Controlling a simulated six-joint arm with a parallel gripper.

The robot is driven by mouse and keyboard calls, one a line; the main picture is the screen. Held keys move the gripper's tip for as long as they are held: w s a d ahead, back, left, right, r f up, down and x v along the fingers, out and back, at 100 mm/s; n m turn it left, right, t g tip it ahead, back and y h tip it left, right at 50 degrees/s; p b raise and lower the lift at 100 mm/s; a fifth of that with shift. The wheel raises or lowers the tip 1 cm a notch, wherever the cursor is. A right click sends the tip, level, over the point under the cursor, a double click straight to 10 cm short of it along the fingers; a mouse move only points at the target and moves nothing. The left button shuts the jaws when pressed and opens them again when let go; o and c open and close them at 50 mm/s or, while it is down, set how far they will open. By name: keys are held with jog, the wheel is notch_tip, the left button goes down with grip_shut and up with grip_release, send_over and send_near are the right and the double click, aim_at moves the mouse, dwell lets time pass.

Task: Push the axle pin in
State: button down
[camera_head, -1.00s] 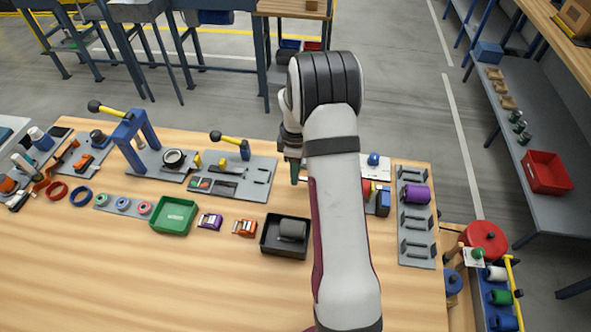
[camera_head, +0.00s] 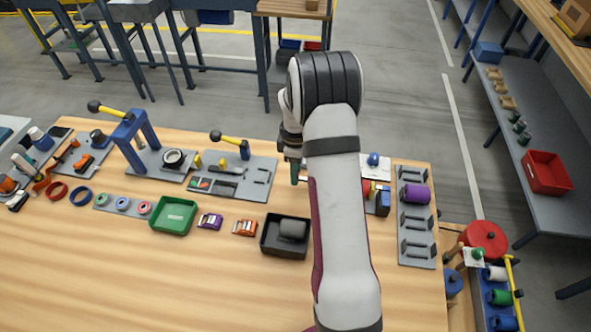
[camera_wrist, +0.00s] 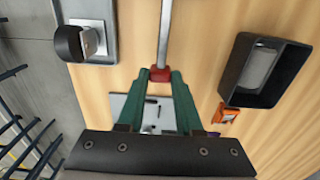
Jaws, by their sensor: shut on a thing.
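My gripper (camera_wrist: 160,80) has green fingers, shut on a small red end piece (camera_wrist: 160,74). A straight pale metal rod (camera_wrist: 163,35) runs from this piece to the top edge of the wrist view; together they look like the axle pin. The rod's far end is out of view, so I cannot tell whether it touches or enters anything. In the head view my gripper (camera_head: 295,173) hangs over the back part of the bench, left of my arm, and the pin cannot be made out there. My arm hides part of the bench.
A black tray (camera_head: 263,248) holding a grey roller (camera_head: 292,229) stands in front of my gripper. A grey clamp plate (camera_head: 257,190) lies to the left. A grey rack (camera_head: 416,250) with a purple roller (camera_head: 416,194) stands at right. The front bench is clear.

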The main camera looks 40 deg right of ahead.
jog(key=s+d, duration=0.6)
jog(key=shift+s+d, duration=0.2)
jog(key=shift+d, duration=0.05)
jog(key=c, duration=0.6)
grip_release()
jog(key=shift+o, duration=0.2)
notch_tip(320, 180, up, 16)
jog(key=shift+a+f, duration=0.1)
